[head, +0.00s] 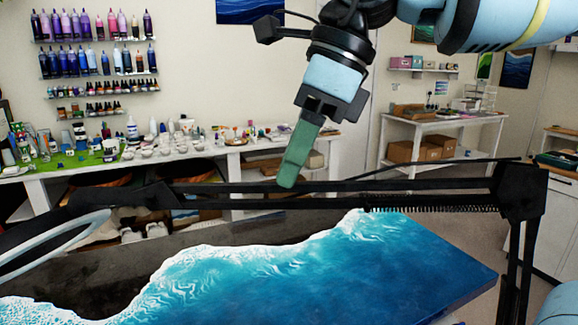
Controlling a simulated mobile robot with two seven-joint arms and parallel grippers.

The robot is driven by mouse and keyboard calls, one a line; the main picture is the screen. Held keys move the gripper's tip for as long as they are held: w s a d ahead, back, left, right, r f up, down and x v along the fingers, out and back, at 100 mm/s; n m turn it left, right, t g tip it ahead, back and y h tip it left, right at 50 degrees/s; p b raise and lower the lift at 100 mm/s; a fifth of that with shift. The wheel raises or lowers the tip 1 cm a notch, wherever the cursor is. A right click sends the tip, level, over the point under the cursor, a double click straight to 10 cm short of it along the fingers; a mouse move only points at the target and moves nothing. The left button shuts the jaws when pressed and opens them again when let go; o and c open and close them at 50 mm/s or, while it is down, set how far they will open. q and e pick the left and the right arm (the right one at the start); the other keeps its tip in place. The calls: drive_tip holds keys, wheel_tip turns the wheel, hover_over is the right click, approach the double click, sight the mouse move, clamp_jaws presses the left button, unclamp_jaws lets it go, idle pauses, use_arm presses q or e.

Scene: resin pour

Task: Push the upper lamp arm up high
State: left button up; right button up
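The black upper lamp arm (400,185) runs nearly level across the head view, as parallel bars with a spring under the right part. Its right end meets the lamp's elbow joint (520,192), where the lower lamp arm (518,265) goes down. At its left end is the lamp head (50,243), with a pale ring, cut off by the picture edge. My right gripper (287,184) points down with its green fingers together and nothing held. Its tips overlap the top bar near mid-length; I cannot tell whether they touch it. My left gripper is out of view.
A blue and white resin panel (350,270) with a dark part lies below the lamp arm. A white bench (60,181) with cups and bottles stands behind, under bottle shelves (100,74). A white table (440,125) with boxes stands back right. The space above the lamp arm holds my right arm.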

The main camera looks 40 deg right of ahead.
drive_tip(key=shift+x, duration=0.9)
clamp_jaws()
